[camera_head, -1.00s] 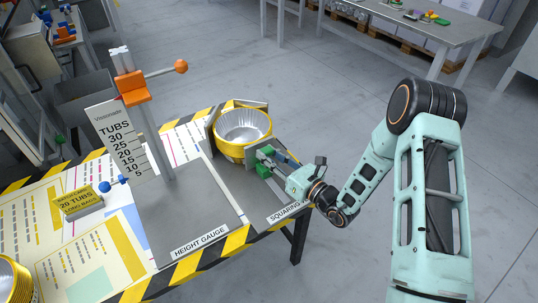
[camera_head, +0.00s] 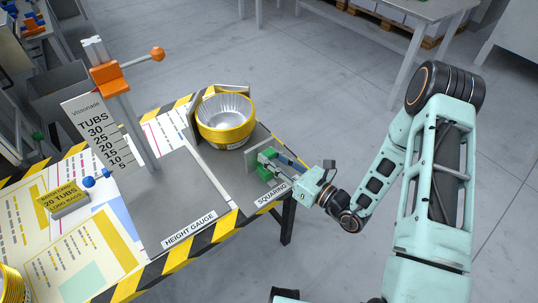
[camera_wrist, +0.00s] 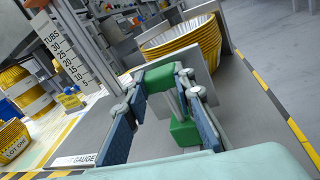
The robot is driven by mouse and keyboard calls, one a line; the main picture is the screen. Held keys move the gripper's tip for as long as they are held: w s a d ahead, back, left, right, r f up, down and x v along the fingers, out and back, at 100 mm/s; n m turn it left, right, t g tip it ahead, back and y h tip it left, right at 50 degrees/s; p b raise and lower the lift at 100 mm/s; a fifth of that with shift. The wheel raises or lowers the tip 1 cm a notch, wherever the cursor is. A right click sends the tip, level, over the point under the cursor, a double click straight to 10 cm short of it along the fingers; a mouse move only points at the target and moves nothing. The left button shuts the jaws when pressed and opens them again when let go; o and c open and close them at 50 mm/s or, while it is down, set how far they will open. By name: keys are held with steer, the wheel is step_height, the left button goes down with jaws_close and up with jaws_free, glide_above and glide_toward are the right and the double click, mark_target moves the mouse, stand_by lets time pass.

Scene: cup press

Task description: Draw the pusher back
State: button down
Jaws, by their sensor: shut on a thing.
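The pusher is a grey upright plate (camera_wrist: 207,92) with a green handle (camera_head: 263,172) on its near side. It stands on the squaring station's grey bed (camera_head: 232,172), toward the front end. My gripper (camera_head: 276,164) is shut on the green handle, which also shows between the blue finger pads in the wrist view (camera_wrist: 160,78). A stack of nested silver tubs with yellow sides (camera_head: 226,130) sits at the back of the bed. In the head view a strip of bare bed lies between plate and stack. The fingers partly hide the handle.
The height gauge, with an orange slider (camera_head: 108,77) and a tub scale (camera_head: 98,130), stands left of the squaring bed. A yellow sign block (camera_head: 63,200) and more tubs (camera_head: 12,285) are further left. Striped tape (camera_head: 175,262) marks the table edge.

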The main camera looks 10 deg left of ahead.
steer(key=c, duration=1.6)
jaws_free()
steer(key=shift+s+d, duration=0.15)
steer(key=shift+d, duration=0.05)
steer(key=v, duration=1.2)
